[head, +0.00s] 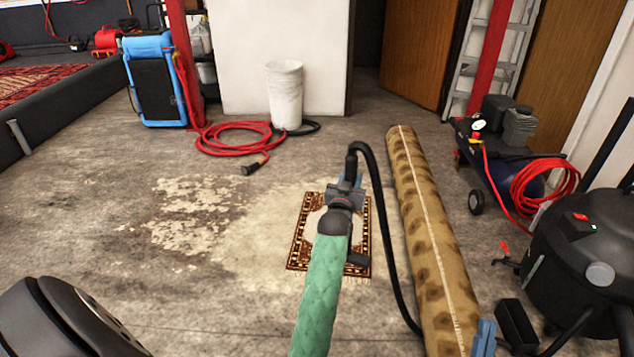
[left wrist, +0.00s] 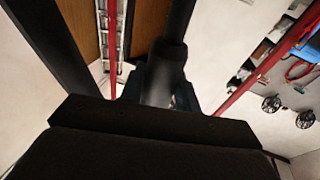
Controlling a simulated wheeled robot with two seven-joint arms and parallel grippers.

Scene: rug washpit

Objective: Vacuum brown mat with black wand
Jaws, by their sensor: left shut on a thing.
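The brown mat (head: 297,245), patterned with a pale middle and fringed ends, lies flat on the floor ahead. My left gripper (head: 346,187), on the green-sleeved arm, is over the mat and shut on the black wand (head: 352,160). The wand's dark tube also shows in the left wrist view (left wrist: 163,80). My arm hides part of the mat and most of the wand. Blue fingers of my right gripper (head: 484,338) show low at right; their opening is unclear.
A black hose (head: 383,215) runs from the wand past a rolled rug (head: 428,240) right of the mat. A black vacuum (head: 590,255) and compressor (head: 500,165) stand at right. A white bucket (head: 285,95) and red hose (head: 235,138) are behind. Floor left of the mat is clear.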

